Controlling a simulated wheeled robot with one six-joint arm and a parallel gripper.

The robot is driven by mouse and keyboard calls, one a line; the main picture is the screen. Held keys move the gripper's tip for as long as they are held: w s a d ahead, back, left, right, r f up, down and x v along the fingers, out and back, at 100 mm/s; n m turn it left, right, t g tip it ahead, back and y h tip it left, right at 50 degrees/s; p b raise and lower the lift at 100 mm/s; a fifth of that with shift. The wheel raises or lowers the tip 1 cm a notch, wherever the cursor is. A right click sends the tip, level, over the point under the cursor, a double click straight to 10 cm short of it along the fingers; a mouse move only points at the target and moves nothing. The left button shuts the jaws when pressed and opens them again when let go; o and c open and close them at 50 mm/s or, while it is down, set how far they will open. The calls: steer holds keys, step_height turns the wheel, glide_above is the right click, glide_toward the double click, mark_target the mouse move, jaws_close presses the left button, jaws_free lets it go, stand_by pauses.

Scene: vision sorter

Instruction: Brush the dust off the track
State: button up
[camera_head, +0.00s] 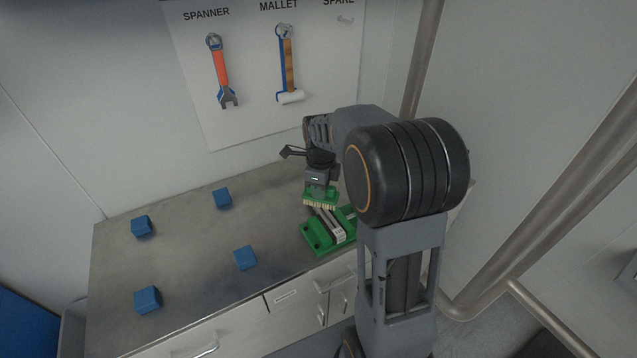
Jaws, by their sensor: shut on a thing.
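The track is a grey strip on a green block (318,237) on the right part of the worktop. A brush (321,197) with a green back and pale bristles is held bristles down over the far end of the track. My gripper (320,185) is shut on the brush from above. I cannot tell whether the bristles touch the track. My arm hides part of the block's right side. Dust on the track is too small to make out.
Several blue cubes (147,299) stand spread over the left and middle of the grey worktop (195,265). A white board (250,90) behind holds a spanner (221,72) and a mallet (287,65). Metal pipes (545,190) rise at the right. Drawers (235,335) face the front.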

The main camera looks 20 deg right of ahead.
mark_target(320, 203)
step_height(320, 203, down, 7)
steer(key=b, duration=0.4)
steer(key=shift+r+b, duration=0.1)
steer(key=shift+b, duration=0.25)
steer(key=shift+d+r, duration=0.15)
steer(key=shift+d, duration=0.05)
jaws_close()
steer(key=shift+w+d+f, duration=0.1)
steer(key=shift+d+f, duration=0.05)
steer(key=shift+d, duration=0.75)
steer(key=shift+w+d+f, duration=0.1)
steer(key=shift+d+f, duration=0.05)
steer(key=shift+d, duration=0.75)
steer(key=a, duration=0.4)
steer(key=shift+s, duration=0.25)
steer(key=shift+r+p, duration=0.45)
steer(key=shift+p, duration=0.1)
steer(key=shift+r+p, duration=0.35)
steer(key=shift+r, duration=0.6)
steer(key=shift+r+p, duration=2.1)
steer(key=shift+r, duration=0.65)
steer(key=shift+a+f, duration=0.1)
